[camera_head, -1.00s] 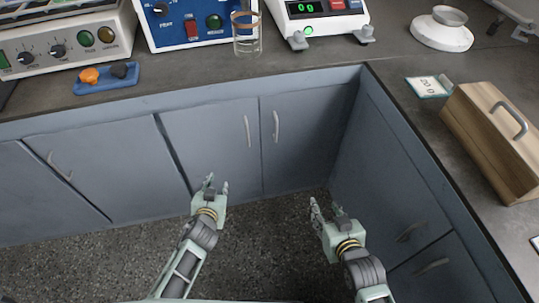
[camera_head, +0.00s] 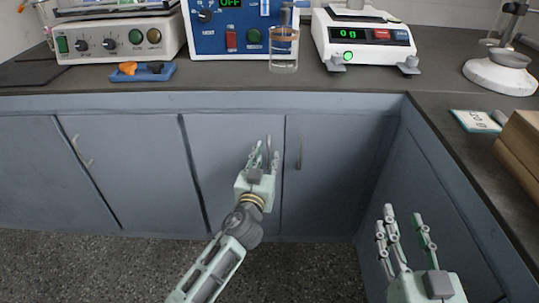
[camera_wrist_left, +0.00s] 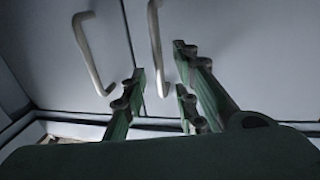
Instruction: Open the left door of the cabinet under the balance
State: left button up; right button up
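The balance (camera_head: 362,42) stands on the counter and reads 0 g. Below it are two grey-blue doors, the left door (camera_head: 218,150) and the right door (camera_head: 335,165), both shut. My left gripper (camera_head: 265,158) is open in front of the left door's right edge, by its handle, which it largely hides in the head view. In the left wrist view, which seems upside down, that handle (camera_wrist_left: 156,45) lies between the spread fingers. Contact cannot be told. The right door's handle (camera_wrist_left: 92,55) is beside it. My right gripper (camera_head: 405,225) is open and empty at the lower right.
A glass beaker (camera_head: 284,50) of clear liquid stands near the counter edge, left of the balance. A blue tray (camera_head: 140,75) lies further left. Side cabinets (camera_head: 430,190) form a corner at the right. The floor (camera_head: 90,265) before the doors is clear.

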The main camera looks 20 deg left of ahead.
pick_arm(q)
jog(key=shift+w+a, duration=0.15)
jog(key=shift+w, duration=1.2)
pick_arm(e)
jog(key=shift+a+r+t, duration=0.1)
jog(key=shift+r+t, duration=0.5)
jog(key=shift+r, duration=0.3)
pick_arm(q)
jog(key=shift+c, duration=0.4)
jog(key=c, duration=0.6)
grip_shut()
jog(key=shift+s, duration=0.1)
